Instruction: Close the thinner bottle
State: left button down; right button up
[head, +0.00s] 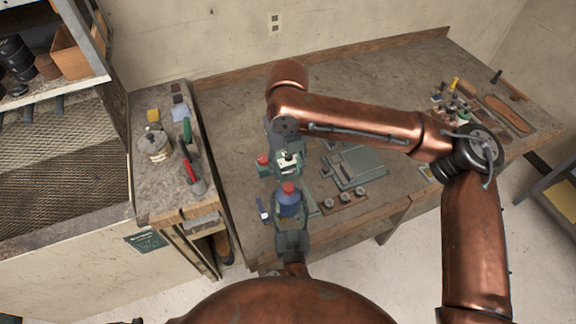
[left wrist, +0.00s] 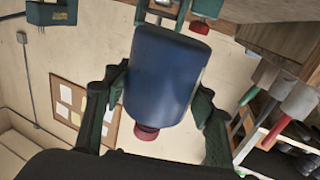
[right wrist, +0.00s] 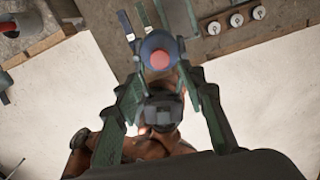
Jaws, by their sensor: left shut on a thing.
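The thinner bottle, blue with a red top (head: 289,204), is upright above the near part of the bench. My left gripper (head: 291,222) is shut on its body. In the left wrist view the bottle (left wrist: 165,75) fills the middle between the fingers, with the red part at its lower end. My right gripper (head: 284,160) is just above the red top. In the right wrist view its fingers are apart, with the red top (right wrist: 160,60) between them in the picture. I cannot tell whether they touch it or whether the top is tight.
A small red-topped item (head: 263,162) stands on the bench (head: 235,120) behind the bottle. A wooden strip with several round pieces (head: 345,200) lies to the right. Grey flat parts (head: 358,165) are behind it. A side cabinet with a can (head: 155,146) stands left.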

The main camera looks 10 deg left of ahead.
aim_at(288, 186)
jog(key=shift+n, duration=0.6)
jog(key=shift+f, duration=4)
grip_shut()
